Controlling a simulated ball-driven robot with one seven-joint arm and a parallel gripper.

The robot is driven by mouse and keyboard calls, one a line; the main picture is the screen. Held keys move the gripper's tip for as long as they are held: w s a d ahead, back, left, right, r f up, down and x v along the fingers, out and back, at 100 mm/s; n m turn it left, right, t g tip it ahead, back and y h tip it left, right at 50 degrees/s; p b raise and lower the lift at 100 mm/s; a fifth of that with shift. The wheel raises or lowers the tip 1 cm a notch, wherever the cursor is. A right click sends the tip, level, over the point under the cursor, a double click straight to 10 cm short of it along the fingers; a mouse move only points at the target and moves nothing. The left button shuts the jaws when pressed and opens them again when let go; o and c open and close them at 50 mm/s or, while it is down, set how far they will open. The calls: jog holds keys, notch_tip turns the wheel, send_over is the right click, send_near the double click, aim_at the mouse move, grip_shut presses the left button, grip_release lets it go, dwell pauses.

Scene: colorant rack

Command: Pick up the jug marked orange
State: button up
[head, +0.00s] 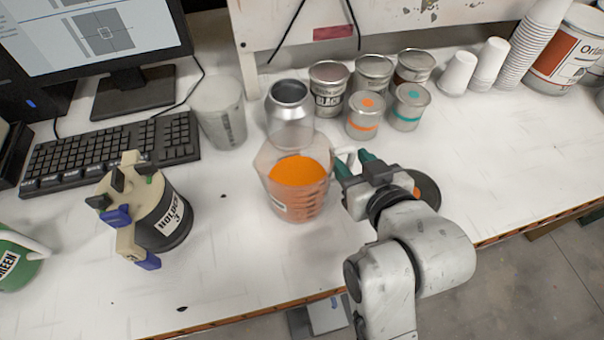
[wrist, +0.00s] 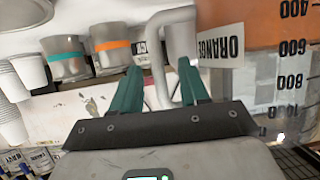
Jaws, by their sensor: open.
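The jug marked orange (head: 299,195) is a clear measuring jug with orange liquid, standing upright on the white table in the middle of the head view. In the wrist view its side (wrist: 262,75) fills the right part, with an "ORANGE" label and printed measuring marks. Its white handle (wrist: 178,45) comes down between my green fingertips. My gripper (head: 357,165) is to the right of the jug at its handle side, open, with the fingers apart around the handle. In the head view the fingers partly hide the handle.
Several metal cans, one with an orange band (head: 363,118) and one with a teal band (head: 409,108), stand behind. A holder pot (head: 165,215) stands left. The table's front is clear.

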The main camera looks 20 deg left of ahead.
jog(key=shift+w+a+f, duration=0.35)
jog(key=shift+w+a, duration=0.05)
jog(key=shift+w, duration=0.1)
jog(key=shift+c, duration=0.3)
grip_shut()
jog(key=shift+r, duration=0.15)
dwell(0.6)
